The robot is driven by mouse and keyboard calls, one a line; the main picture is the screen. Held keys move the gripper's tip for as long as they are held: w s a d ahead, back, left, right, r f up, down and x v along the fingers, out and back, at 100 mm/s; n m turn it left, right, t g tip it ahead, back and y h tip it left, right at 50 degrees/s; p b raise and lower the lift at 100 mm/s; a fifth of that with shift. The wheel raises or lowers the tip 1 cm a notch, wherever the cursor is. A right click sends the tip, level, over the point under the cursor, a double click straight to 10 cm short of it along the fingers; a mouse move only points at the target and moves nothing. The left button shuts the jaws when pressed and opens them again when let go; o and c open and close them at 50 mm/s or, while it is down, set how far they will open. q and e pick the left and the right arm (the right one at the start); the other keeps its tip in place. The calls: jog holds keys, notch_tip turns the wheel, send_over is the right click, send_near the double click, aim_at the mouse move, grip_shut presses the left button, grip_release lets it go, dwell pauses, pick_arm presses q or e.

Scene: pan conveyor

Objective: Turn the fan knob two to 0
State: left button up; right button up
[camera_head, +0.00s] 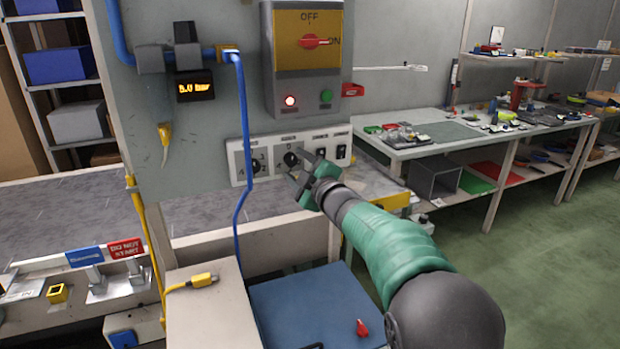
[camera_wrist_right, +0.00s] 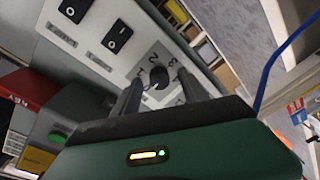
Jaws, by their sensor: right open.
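A white switch panel (camera_head: 304,171) on the grey wall carries two dark rotary knobs and two rocker switches. The right-hand knob (camera_head: 291,158), beside the rockers, sits just ahead of my right gripper (camera_head: 303,178). In the right wrist view this black knob (camera_wrist_right: 158,77) lies on a light plate with numbers around it, a 2 among them. The open fingers of my right gripper (camera_wrist_right: 160,92) point at it, one on either side; I cannot tell if they touch it. Its pointer direction is unclear. The left-hand knob (camera_head: 254,166) is clear of the gripper. My left gripper is not seen.
Rocker switches (camera_head: 341,152) are close to the right of the knob. A blue cable (camera_head: 240,150) hangs across the panel's left part. A switch box (camera_head: 305,70) with a red handle is above. A blue-topped surface (camera_head: 305,305) lies below.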

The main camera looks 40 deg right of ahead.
jog(key=s+a, duration=0.2)
jog(key=s, duration=1.3)
jog(key=shift+s+p, duration=0.25)
jog(key=shift+p, duration=0.15)
